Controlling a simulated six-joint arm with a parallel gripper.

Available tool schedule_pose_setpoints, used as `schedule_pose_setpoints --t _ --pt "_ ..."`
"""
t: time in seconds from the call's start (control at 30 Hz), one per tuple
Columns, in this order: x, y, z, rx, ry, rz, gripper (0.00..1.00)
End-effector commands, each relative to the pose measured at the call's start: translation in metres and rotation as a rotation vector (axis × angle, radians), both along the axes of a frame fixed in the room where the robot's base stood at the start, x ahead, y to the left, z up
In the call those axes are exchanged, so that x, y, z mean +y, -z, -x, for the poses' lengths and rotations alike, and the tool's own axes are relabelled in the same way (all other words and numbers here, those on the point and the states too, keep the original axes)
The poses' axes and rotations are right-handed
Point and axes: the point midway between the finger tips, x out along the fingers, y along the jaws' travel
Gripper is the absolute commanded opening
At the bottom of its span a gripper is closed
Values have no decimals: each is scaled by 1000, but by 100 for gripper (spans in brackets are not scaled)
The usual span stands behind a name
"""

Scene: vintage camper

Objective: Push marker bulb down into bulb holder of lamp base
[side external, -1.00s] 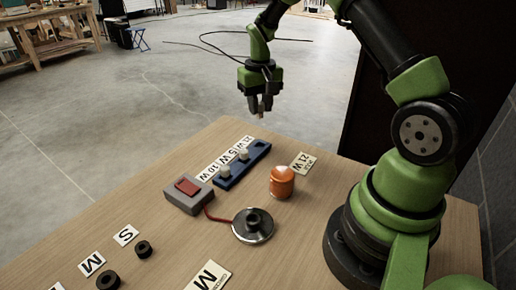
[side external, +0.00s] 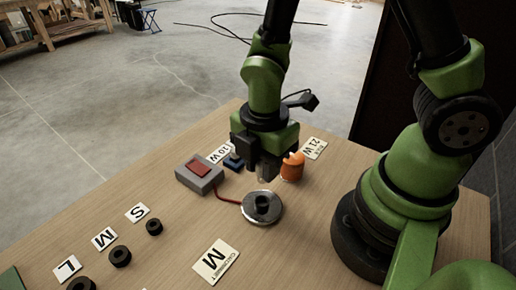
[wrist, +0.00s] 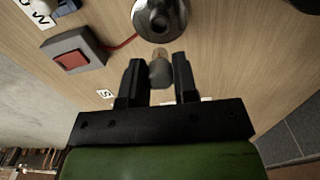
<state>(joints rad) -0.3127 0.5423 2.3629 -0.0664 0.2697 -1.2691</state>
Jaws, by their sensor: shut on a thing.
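My gripper (side external: 264,174) is low over the table, pointing down, beside the lamp base on its far side. In the wrist view, its two fingers (wrist: 159,74) are shut on a small pale bulb (wrist: 160,72). The bulb has a clear glass part and a greyish rounded part. The lamp base (side external: 250,216) is a round metallic disc with a dark raised bulb holder (side external: 263,204) in its middle. It also shows at the top of the wrist view (wrist: 143,22).
A grey switch box (side external: 199,176) with a red button is wired to the lamp base. An orange object (side external: 292,170) stands close right. Black rings (side external: 120,256) and lettered cards lie front left.

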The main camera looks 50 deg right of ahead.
Motion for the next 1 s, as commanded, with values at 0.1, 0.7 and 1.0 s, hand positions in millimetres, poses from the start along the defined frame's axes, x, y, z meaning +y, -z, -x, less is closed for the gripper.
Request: schedule_pose_setpoints --t 0.1,0.7,1.0 --pt "0 0 0 0 2 0 5" --pt "-1 36 0 6 7 3 5" --pt "-1 53 0 3 7 1 5"
